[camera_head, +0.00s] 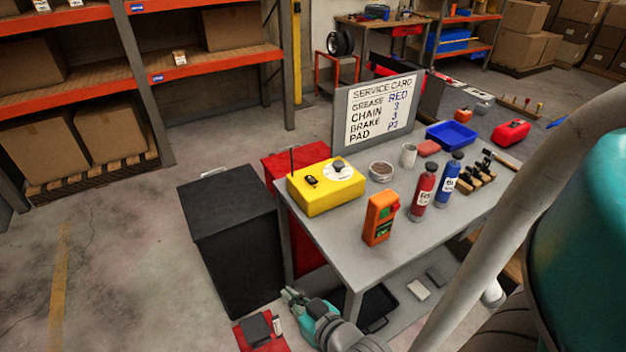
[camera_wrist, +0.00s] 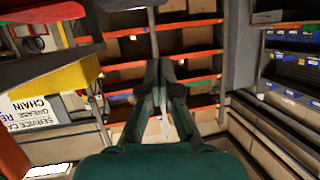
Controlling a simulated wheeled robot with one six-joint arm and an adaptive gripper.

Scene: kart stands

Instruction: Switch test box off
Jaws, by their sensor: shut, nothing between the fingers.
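A yellow box (camera_head: 326,188) with a thin antenna, a black switch and a black knob on a white dial sits at the left end of the grey table. It appears to be the test box; its switch position is too small to read. A yellow block at the left of the wrist view (camera_wrist: 48,82) looks like the same box. An orange handheld unit (camera_head: 380,218) with a green and a red button stands on the table's front edge. My gripper (camera_head: 288,296) is low, beside the table's front leg and apart from the box. Its fingers (camera_wrist: 158,72) are shut and empty.
The grey table (camera_head: 340,236) also holds a red bottle (camera_head: 423,192), a blue bottle (camera_head: 448,179), a tin (camera_head: 381,171), a mug (camera_head: 408,155) and a service card board (camera_head: 380,110). A black cabinet (camera_head: 230,240) stands left of it. Floor at the left is clear.

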